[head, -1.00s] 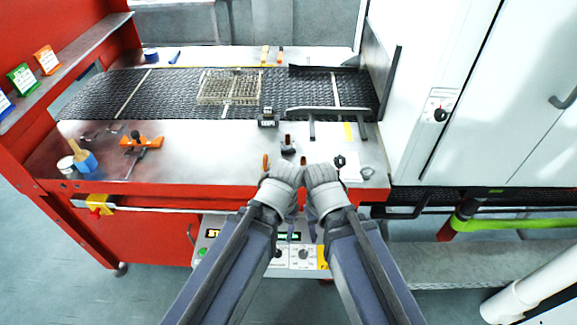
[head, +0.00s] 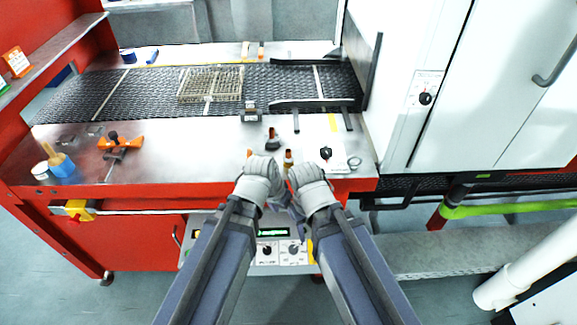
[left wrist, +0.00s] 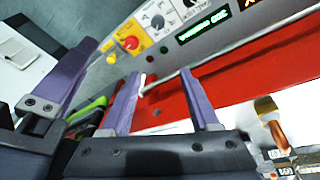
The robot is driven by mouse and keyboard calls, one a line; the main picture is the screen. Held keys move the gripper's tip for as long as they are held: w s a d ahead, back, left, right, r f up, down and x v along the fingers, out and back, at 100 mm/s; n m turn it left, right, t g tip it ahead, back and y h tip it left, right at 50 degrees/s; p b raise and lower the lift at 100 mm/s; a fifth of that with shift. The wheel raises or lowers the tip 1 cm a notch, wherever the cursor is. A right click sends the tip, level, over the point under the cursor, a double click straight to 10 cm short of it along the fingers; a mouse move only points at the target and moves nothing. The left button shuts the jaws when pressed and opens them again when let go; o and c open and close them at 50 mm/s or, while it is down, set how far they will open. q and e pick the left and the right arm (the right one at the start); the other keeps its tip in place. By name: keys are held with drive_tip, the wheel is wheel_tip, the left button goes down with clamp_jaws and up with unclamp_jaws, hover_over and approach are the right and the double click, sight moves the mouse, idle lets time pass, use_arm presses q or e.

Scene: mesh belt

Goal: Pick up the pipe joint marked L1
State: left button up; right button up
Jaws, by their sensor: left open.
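Small copper-brown pipe joints (head: 288,158) stand near the front edge of the steel worktop, partly behind my wrists. In the left wrist view a copper joint (left wrist: 277,132) with a pale upper part shows at the lower right beside small printed labels; I cannot read which is L1. My left gripper (head: 260,172) is at the worktop's front edge, close to the joints; its open, empty purple fingers (left wrist: 163,90) show in the left wrist view against the red table front. My right gripper (head: 308,178) is just beside it, its jaws mostly hidden.
A mesh belt (head: 290,82) carries a wire basket (head: 212,84) behind the worktop. An orange clamp tool (head: 120,142) and a blue pot with a brush (head: 62,165) stand left. A control panel (head: 282,252) is below the edge. A white cabinet (head: 425,130) bounds the right.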

sight(287, 157)
use_arm(q)
drive_tip(key=w+d+f+m+t+h+b, duration=0.1)
drive_tip(key=w+t+h+b, duration=0.1)
drive_tip(key=w, duration=0.3)
drive_tip(key=w+d+f+t+h+b, duration=0.1)
drive_tip(key=w+t+b, duration=0.1)
drive_tip(key=w, duration=0.3)
drive_tip(key=w+a+r+t+b, duration=0.1)
drive_tip(key=w, duration=0.1)
drive_tip(key=w+a+r+t+h+b, duration=0.1)
drive_tip(key=w+t, duration=0.1)
drive_tip(key=w, duration=0.1)
drive_tip(key=w+r+t+b, duration=0.2)
drive_tip(key=w, duration=0.1)
drive_tip(key=shift+a+n+h, duration=0.3)
drive_tip(key=shift+a, duration=0.1)
drive_tip(key=shift+w+a+r+t, duration=0.15)
drive_tip(key=shift+a+r+t, duration=0.05)
drive_tip(key=shift+r+t, duration=0.1)
drive_tip(key=shift+b+x, duration=1.6)
drive_tip(key=shift+x, duration=2.4)
drive_tip(key=shift+s+d+f, duration=0.1)
drive_tip(key=shift+s+f, duration=0.05)
drive_tip(key=shift+s, duration=0.05)
use_arm(e)
wheel_tip(287, 157, down, 13)
drive_tip(key=shift+f, duration=0.2)
use_arm(q)
drive_tip(key=shift+c, duration=0.4)
clamp_jaws()
